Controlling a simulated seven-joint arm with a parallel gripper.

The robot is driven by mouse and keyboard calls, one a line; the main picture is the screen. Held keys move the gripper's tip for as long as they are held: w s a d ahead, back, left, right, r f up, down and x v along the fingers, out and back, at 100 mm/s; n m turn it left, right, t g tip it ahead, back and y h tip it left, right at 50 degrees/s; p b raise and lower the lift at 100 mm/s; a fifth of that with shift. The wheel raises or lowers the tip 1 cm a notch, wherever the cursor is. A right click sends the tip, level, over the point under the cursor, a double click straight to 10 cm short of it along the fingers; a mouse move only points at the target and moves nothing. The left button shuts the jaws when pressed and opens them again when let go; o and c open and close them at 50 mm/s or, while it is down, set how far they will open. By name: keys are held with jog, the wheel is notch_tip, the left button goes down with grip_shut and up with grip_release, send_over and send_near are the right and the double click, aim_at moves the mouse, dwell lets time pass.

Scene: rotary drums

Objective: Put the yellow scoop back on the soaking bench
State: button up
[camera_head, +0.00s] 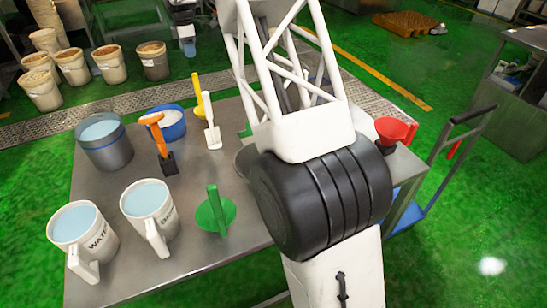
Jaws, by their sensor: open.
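The steel bench (190,262) fills the middle of the view and may be the soaking bench; no label shows. A yellow handle (198,84), probably the yellow scoop, stands upright near the bench's back edge. My arm crosses the right part of the bench. My gripper is not visible.

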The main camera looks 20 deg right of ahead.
jog(key=s+r+m, duration=0.3)
jog(key=s+r, duration=0.1)
jog(key=s, duration=0.7)
jog(key=s+d+r+m+t, duration=0.1)
jog(key=s+r+m, duration=0.25)
jog(key=s, duration=0.85)
jog(key=s+r+m, duration=0.2)
jog(key=s+r, duration=0.3)
jog(key=s, duration=0.6)
jog(key=s+f+m, duration=0.3)
jog(key=s, duration=0.8)
jog(key=s+f+m+t, duration=0.1)
jog(key=s+f+m, duration=0.1)
jog(key=s, duration=1)
jog(key=s+f+m, duration=0.3)
jog(key=s+f, duration=0.1)
jog(key=s, duration=0.8)
jog(key=shift+d+f+m, duration=0.2)
jog(key=shift+d+m, duration=0.15)
jog(key=shift+d, duration=0.05)
